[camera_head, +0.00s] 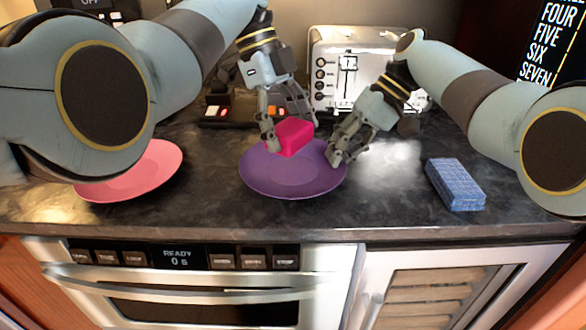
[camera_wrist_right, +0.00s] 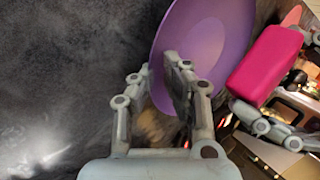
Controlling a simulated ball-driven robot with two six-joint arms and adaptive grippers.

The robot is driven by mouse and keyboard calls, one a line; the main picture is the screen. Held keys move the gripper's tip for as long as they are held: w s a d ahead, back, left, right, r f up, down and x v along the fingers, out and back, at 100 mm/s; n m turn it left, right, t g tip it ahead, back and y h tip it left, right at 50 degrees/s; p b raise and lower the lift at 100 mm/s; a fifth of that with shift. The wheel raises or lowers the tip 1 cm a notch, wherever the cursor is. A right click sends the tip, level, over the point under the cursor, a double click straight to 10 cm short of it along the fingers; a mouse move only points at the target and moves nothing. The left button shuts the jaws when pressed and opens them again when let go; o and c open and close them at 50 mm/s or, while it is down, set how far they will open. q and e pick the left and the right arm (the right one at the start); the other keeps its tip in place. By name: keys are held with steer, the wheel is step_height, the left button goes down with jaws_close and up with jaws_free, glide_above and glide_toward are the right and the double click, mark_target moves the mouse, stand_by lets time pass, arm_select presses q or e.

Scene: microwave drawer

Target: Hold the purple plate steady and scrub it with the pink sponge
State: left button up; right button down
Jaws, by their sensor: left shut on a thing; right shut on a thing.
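The purple plate (camera_head: 270,182) lies on the dark counter in the middle of the head view, and its face also shows in the right wrist view (camera_wrist_right: 210,40). My right gripper (camera_head: 336,157) is shut on the plate's right rim, with a finger on either side of it in the right wrist view (camera_wrist_right: 160,75). My left gripper (camera_head: 289,132) is shut on the pink sponge (camera_head: 294,138), which is over the plate's far part. The sponge also shows in the right wrist view (camera_wrist_right: 265,66). I cannot tell whether the sponge touches the plate.
A pink plate (camera_head: 135,180) lies at the left, partly hidden by my left arm. A blue patterned block (camera_head: 455,184) lies at the right. A silver toaster (camera_head: 345,62) stands at the back. The counter's front edge is above the microwave drawer (camera_head: 190,285).

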steer(key=shift+s+f, duration=0.1)
arm_select(q)
steer(key=a, duration=0.9)
arm_select(e)
steer(key=c, duration=1.3)
jaws_free()
steer(key=shift+c, duration=0.2)
steer(key=v, duration=1.2)
